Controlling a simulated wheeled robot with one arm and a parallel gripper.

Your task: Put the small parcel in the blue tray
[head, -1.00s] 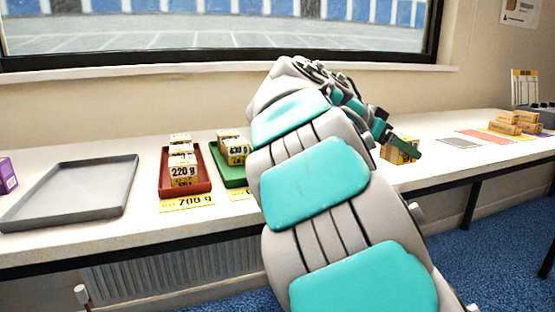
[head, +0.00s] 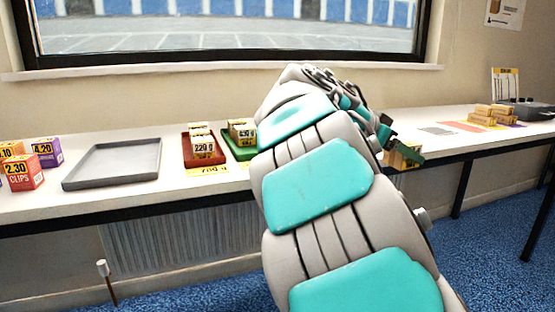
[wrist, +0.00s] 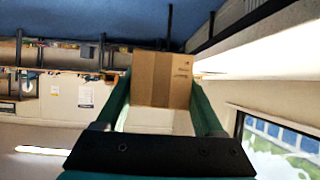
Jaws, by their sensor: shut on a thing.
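My gripper (wrist: 160,100) is shut on a small brown cardboard parcel (wrist: 162,78), with one green finger on each side of it. In the head view the parcel (head: 402,156) shows at the end of my arm, in front of the bench's front edge, partly behind a green finger. I see no blue tray in either view; my arm hides part of the bench. The trays in sight are a grey one (head: 112,181), a red one (head: 204,162) and a green one (head: 238,151).
The red and green trays hold labelled boxes. Priced cartons (head: 24,172) stand at the left end of the white bench (head: 60,206). Several brown parcels (head: 492,116) are stacked at the right, near a flat red patch (head: 462,127) and a dark device (head: 530,109).

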